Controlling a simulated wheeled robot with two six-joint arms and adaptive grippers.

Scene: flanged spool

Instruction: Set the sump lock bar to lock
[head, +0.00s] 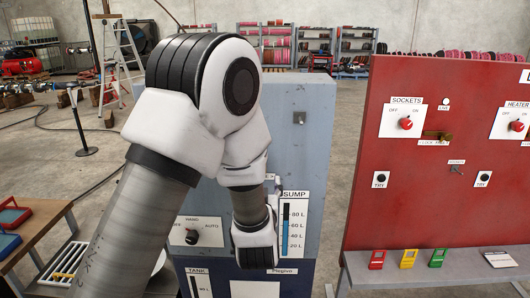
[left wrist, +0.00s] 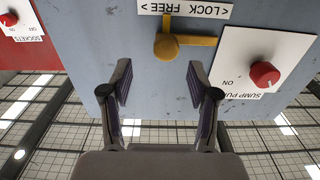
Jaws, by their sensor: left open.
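The sump lock bar (left wrist: 190,41) is yellow-orange, with a round hub, a long arm pointing right and a short stub toward the label in the left wrist view. It sits on a blue-grey panel (left wrist: 150,90) beside a white strip (left wrist: 186,9) lettered LOCK and FREE. In the head view my arm hides the bar. My left gripper (left wrist: 160,76) is open and empty. Its two fingers point at the panel, on either side of the hub in the picture and apart from the bar. My right gripper is in neither view.
A red sump pump knob (left wrist: 264,74) on a white plate is right of the bar in the left wrist view. The head view shows a sump gauge (head: 292,222), a red board (head: 385,165) with switches, and a side table (head: 55,215).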

